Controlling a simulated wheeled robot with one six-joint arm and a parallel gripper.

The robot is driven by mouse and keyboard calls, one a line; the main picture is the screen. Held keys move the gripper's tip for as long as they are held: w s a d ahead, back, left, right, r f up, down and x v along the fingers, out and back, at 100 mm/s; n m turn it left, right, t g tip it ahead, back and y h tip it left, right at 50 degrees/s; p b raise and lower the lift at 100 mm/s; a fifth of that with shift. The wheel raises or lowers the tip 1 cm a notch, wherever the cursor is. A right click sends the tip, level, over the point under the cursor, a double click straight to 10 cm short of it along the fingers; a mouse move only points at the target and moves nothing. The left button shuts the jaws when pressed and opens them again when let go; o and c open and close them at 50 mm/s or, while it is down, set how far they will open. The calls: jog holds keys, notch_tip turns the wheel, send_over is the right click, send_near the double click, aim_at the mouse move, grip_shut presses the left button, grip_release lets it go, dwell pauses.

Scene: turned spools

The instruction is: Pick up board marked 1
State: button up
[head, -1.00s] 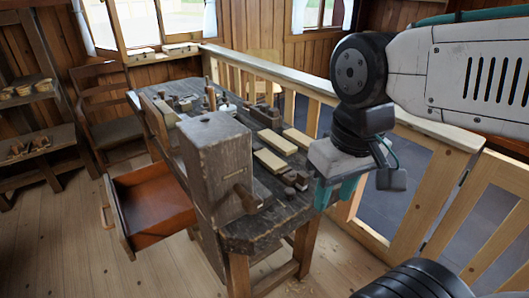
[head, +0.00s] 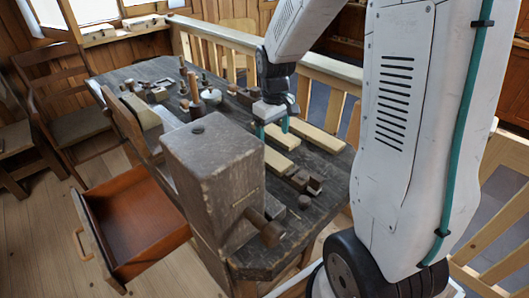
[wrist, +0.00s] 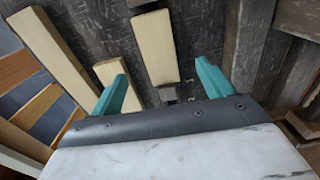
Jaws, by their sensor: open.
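Several pale wooden boards lie flat on the dark workbench (head: 335,165). One board (head: 318,137) lies near the right edge, and another (head: 280,162) lies closer to the wooden block. No number can be read on any of them, so I cannot tell which is board 1. My gripper (head: 272,130) is open and empty above the boards, its teal fingers pointing down. In the wrist view a long pale board (wrist: 156,48) shows between the fingers, ahead of the gripper (wrist: 163,82). A second pale board (wrist: 118,78) is partly hidden by the left finger.
A tall wooden block (head: 212,165) with a wooden screw stands at the bench's near end. An open drawer (head: 132,225) juts out left. Small tools and turned pieces (head: 200,95) crowd the far bench. A wooden railing (head: 225,45) runs behind the bench.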

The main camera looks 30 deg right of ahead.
aim_at(272, 156)
jog(key=shift+w+d+f, duration=0.2)
jog(key=shift+w+f, duration=0.1)
jog(key=shift+f, duration=0.2)
jog(key=shift+w+d+f, duration=0.15)
jog(key=shift+w+f, duration=0.15)
jog(key=shift+f, duration=0.15)
jog(key=f, duration=0.7)
jog(key=shift+s+a, duration=0.15)
jog(key=shift+a, duration=0.05)
jog(key=c, duration=1.1)
